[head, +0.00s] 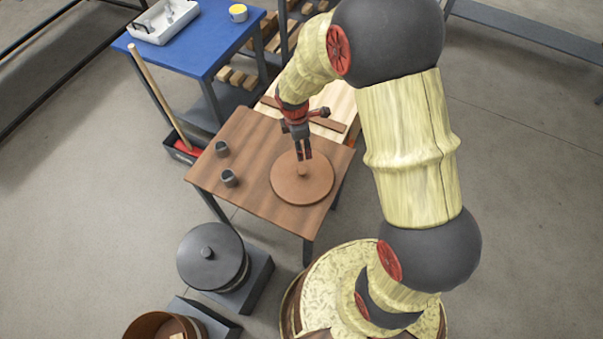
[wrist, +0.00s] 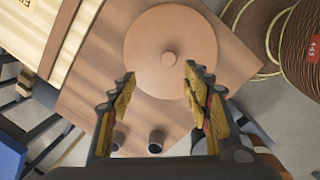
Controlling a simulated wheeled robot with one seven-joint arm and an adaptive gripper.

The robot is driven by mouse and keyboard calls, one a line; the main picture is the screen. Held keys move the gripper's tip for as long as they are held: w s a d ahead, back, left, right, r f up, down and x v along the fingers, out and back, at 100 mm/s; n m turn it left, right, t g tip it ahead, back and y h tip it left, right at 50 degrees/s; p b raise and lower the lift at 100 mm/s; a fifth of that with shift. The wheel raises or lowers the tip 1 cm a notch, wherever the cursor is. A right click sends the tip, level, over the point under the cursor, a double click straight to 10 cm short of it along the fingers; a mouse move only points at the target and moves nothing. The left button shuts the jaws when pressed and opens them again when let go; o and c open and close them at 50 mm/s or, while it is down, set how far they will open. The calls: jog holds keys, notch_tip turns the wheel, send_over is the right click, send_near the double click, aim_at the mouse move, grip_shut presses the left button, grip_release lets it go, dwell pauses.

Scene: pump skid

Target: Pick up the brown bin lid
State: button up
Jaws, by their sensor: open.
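The brown bin lid (head: 311,188) is a round disc with a small round knob at its centre, lying flat on the wooden table (head: 243,143). The lid (wrist: 150,52) also shows in the wrist view, with its knob (wrist: 168,59) just beyond and between the fingertips. My gripper (head: 304,157) is above the lid near the knob, pointing down. In the wrist view my gripper (wrist: 160,75) has its two fingers spread wide with nothing between them. The exact gap between the fingertips and the knob is hard to tell.
Two small dark cups (head: 229,178) stand on the table's left side. A dark lidded bin (head: 211,257) and an open brown bin (head: 165,328) stand on the floor in front. A blue table (head: 203,45) with a white tray (head: 163,20) is behind left.

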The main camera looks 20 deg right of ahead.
aim_at(302, 170)
notch_tip(302, 170, down, 10)
jog(key=n, duration=0.3)
jog(key=shift+s+a+f+g+b, duration=0.1)
jog(key=shift+f+g+b, duration=0.1)
jog(key=shift+g+b, duration=0.15)
jog(key=shift+d+f+b, duration=0.15)
jog(key=shift+f+b, duration=0.65)
jog(key=shift+f, duration=0.7)
jog(key=shift+d+f+b, duration=0.1)
jog(key=shift+f+b, duration=0.65)
jog(key=shift+f, duration=0.7)
jog(key=shift+s, duration=0.1)
jog(key=shift+c, duration=0.8)
grip_shut()
jog(key=shift+r, duration=0.1)
